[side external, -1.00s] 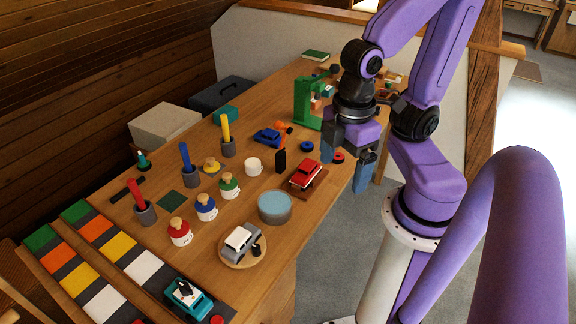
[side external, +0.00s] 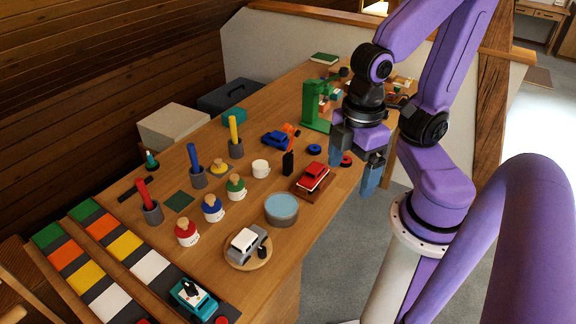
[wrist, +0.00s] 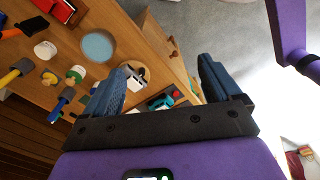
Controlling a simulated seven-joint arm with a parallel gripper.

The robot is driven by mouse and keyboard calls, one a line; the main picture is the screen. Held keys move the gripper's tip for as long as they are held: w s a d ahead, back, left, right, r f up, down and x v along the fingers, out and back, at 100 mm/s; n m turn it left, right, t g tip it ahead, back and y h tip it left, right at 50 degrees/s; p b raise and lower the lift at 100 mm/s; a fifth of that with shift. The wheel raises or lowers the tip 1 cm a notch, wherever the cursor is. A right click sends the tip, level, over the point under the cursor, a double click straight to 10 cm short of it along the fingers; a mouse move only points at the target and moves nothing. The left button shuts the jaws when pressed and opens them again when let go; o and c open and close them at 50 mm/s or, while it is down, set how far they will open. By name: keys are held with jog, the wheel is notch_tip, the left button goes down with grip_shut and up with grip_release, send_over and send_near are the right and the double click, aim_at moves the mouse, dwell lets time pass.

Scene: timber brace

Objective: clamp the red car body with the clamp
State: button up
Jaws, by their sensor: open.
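The red car body (side external: 314,176) sits on a brown block on the wooden bench. Part of it shows at the top left edge of the wrist view (wrist: 48,4). A green C-shaped frame (side external: 315,108), which looks like the clamp, stands upright farther back on the bench, apart from the car. My gripper (side external: 353,174) is open and empty, pointing down to the right of the red car, near the bench's right edge. Its two blue fingers are wide apart in the wrist view (wrist: 165,68), with nothing between them.
A grey car (side external: 243,246) is nearer the front. Blue and red rings lie near my gripper.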

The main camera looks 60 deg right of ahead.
jog(key=c, duration=0.5)
jog(key=w+r+m, duration=0.1)
jog(key=w, duration=0.2)
jog(key=w+a+r+m, duration=0.1)
jog(key=w, duration=0.3)
jog(key=w+a+r+m+h, duration=0.1)
jog(key=w, duration=0.2)
jog(key=shift+w+a+r+g, duration=0.15)
jog(key=shift+w+a+g, duration=0.05)
jog(key=shift+w+g, duration=0.1)
jog(key=shift+c, duration=1.2)
jog(key=w+d+r+m+g, duration=0.1)
jog(key=w+d+m, duration=0.1)
jog(key=w+d, duration=0.35)
jog(key=w+d+m+g, duration=0.1)
jog(key=w+d+m, duration=0.1)
jog(key=w, duration=0.7)
jog(key=w+d+r+m+g, duration=0.1)
jog(key=w+d+m, duration=0.1)
jog(key=w+d, duration=0.35)
jog(key=w+d+f+m+g, duration=0.1)
jog(key=w+d+m, duration=0.35)
jog(key=d, duration=0.65)
jog(key=shift+n+y, duration=0.3)
jog(key=shift+n, duration=0.15)
jog(key=x, duration=1.7)
jog(key=shift+w+a+f, duration=0.15)
jog(key=shift+w, duration=0.1)
grip_shut()
